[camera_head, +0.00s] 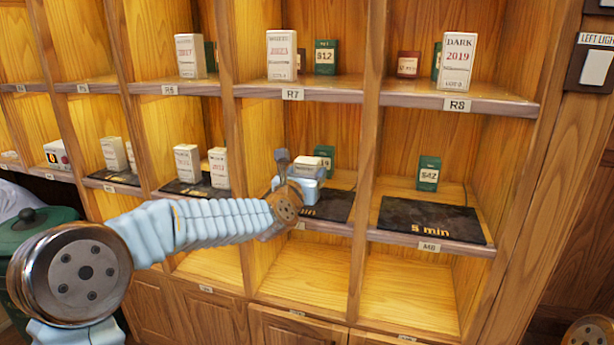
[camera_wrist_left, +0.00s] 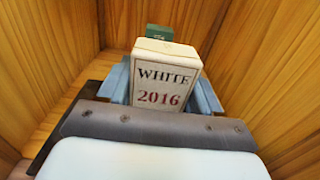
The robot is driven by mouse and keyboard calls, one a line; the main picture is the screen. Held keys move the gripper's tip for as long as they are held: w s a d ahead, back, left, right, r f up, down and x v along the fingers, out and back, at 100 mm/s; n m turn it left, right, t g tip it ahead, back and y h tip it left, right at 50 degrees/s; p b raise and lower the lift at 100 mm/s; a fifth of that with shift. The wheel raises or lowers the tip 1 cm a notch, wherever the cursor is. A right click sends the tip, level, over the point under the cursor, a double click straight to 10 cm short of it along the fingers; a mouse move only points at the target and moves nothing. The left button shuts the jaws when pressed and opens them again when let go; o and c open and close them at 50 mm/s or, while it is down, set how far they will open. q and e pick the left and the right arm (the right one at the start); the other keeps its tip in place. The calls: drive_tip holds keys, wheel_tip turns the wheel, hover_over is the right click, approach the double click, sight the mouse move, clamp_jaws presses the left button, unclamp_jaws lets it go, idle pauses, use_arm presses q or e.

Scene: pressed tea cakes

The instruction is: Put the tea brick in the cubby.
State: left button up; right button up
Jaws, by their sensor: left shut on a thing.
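My left gripper (camera_head: 302,186) is inside the middle-row cubby under the R7 label, shut on a white tea brick (camera_head: 309,163). In the left wrist view the tea brick (camera_wrist_left: 162,92) reads "WHITE 2016", with a blue-grey finger on each side. It looks upright. A dark mat (camera_head: 337,206) lies on this cubby's floor, and the gripper covers part of it. I cannot tell whether the brick touches the mat. My right gripper is not in view.
A small green box (camera_head: 326,155) stands behind the held brick. The cubby to the right, labelled M8, has a "5 min" mat (camera_head: 400,218) and a green box (camera_head: 428,173). Wooden dividers (camera_head: 362,150) stand between cubbies. White and green boxes fill cubbies above and left.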

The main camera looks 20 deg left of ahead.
use_arm(q)
drive_tip(key=o, duration=1.1)
drive_tip(key=shift+o, duration=0.2)
drive_tip(key=shift+r, duration=0.1)
drive_tip(key=shift+r+p, duration=0.25)
drive_tip(key=shift+p, duration=0.3)
drive_tip(key=shift+r+p, duration=0.35)
drive_tip(key=shift+p, duration=0.25)
drive_tip(key=s+b, duration=0.3)
drive_tip(key=s, duration=0.9)
drive_tip(key=shift+a+f+b, duration=0.15)
drive_tip(key=shift+a+b, duration=0.1)
drive_tip(key=shift+b, duration=0.05)
